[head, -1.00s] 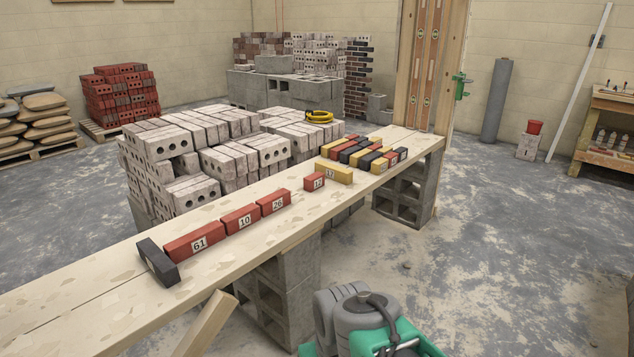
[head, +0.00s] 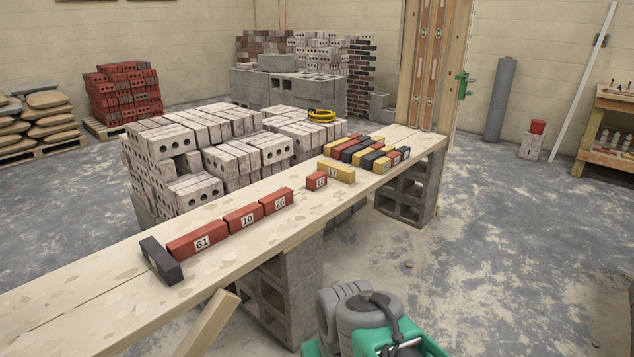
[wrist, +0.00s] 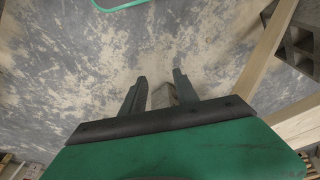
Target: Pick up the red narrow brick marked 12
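A short red brick (head: 316,180) sits on the plank bench, with a white label on its near end. The label is too small to read surely; it looks like 12 or 13. It stands apart, between the red brick marked 26 (head: 277,201) and a yellow brick (head: 336,171) whose label looks like 17. My gripper (wrist: 155,78) shows in the wrist view with its two dark fingers apart. It points at the bare floor, away from the bricks. A greyish block shows between the fingers, apparently beyond them. The fingers are not visible in the head view.
Red bricks marked 10 (head: 243,217) and 61 (head: 198,242) and a dark brick (head: 161,261) lie left along the plank bench (head: 95,290). Several mixed bricks (head: 366,153) crowd its far end. Pale bricks (head: 200,150) are stacked behind. Grey blocks (head: 287,290) support the bench.

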